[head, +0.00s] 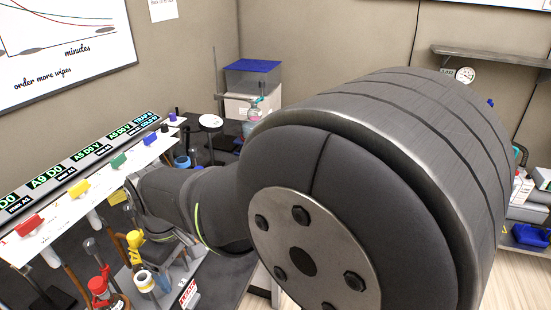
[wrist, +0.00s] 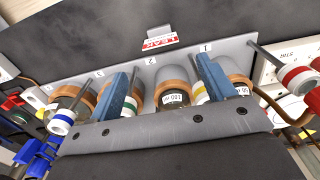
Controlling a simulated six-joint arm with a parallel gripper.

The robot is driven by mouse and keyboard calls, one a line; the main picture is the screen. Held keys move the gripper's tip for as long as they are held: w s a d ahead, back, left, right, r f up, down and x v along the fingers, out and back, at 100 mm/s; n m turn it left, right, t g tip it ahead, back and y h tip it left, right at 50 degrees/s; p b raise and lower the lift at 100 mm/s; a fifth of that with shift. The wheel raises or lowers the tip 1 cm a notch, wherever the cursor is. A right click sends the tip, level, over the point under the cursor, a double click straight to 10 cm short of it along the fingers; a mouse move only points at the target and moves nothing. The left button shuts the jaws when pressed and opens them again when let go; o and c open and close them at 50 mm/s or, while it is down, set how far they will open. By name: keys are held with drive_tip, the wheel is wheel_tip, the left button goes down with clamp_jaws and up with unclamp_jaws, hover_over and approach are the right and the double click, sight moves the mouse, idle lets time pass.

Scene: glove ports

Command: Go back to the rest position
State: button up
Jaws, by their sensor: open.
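My gripper (wrist: 167,78) shows in the wrist view with its two blue fingers spread wide apart. Nothing is held between them. Beyond the fingers is a grey plate (wrist: 190,53) numbered 1, 2 and 3, with several orange-collared bottles (wrist: 172,90) along it. From this angle I cannot tell whether the fingers touch the bottles beside them.
Rods with red, yellow, green and blue bands, such as the red-banded one (wrist: 298,75), stand near the fingers. In the head view, a white ledge (head: 75,205) with coloured handles runs along the left; a blue-lidded box (head: 252,78) stands behind.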

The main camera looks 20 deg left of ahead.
sight(190, 299)
wheel_tip(190, 299, down, 11)
drive_tip(key=shift+f, duration=0.15)
drive_tip(key=shift+r, duration=1.6)
drive_tip(key=shift+f, duration=0.1)
